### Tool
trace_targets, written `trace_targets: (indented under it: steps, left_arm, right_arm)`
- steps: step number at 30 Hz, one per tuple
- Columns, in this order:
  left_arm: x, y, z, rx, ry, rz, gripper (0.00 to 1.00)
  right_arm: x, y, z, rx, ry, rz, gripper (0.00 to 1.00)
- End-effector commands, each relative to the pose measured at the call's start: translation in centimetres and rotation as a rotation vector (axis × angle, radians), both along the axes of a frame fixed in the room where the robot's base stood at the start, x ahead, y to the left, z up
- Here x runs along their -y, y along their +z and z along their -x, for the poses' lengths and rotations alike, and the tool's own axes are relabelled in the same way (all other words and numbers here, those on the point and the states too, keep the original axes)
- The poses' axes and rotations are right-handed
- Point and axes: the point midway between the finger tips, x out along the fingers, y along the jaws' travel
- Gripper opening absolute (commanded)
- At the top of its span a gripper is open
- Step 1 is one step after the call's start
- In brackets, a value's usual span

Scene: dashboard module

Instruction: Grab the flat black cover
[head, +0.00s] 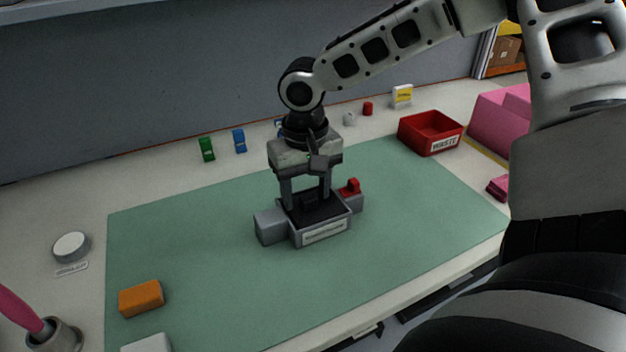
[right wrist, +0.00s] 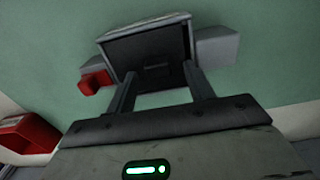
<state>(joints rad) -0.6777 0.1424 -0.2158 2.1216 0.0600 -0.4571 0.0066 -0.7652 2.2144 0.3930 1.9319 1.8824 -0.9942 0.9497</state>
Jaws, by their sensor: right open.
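The flat black cover (head: 322,212) lies on top of the grey dashboard module (head: 272,227), inside its rim. It also shows in the right wrist view (right wrist: 144,48), with a small raised dark tab (right wrist: 157,67) on it. My right gripper (head: 307,194) is open and points down over the module. Its two fingers stand apart at the cover's back part, one to each side of the tab, with nothing held between them. I cannot tell whether the fingertips touch the cover. My left gripper is not in view.
The module sits on a green mat (head: 205,260), mostly clear around it. A red switch (head: 350,187) stands at its right. A red waste bin (head: 430,133) is at back right, an orange block (head: 141,298) at front left. Small green and blue blocks stand behind the mat.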

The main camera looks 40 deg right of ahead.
Motion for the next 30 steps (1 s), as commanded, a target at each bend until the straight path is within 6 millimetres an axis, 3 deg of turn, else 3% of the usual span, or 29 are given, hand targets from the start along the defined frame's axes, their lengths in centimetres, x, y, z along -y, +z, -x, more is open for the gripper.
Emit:
trace_targets:
  steps: [3, 8, 9, 20, 30]
  left_arm:
    - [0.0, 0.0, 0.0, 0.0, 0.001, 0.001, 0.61]
    - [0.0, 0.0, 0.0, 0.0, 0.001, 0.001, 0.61]
    - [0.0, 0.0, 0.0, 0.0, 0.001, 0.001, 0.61]
    - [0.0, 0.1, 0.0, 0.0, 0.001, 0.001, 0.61]
    - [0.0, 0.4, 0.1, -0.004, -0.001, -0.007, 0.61]
  right_arm:
    - [0.0, 0.0, 0.0, 0.0, 0.0, 0.0, 0.53]
    - [0.0, 0.1, 0.0, 0.0, 0.0, 0.0, 0.08]
    - [0.0, 0.1, 0.0, 0.0, 0.0, 0.0, 0.05]
    - [0.0, 1.0, -0.1, 0.003, 0.0, 0.0, 0.04]
    - [0.0, 7.6, -0.1, 0.005, 0.0, 0.001, 0.04]
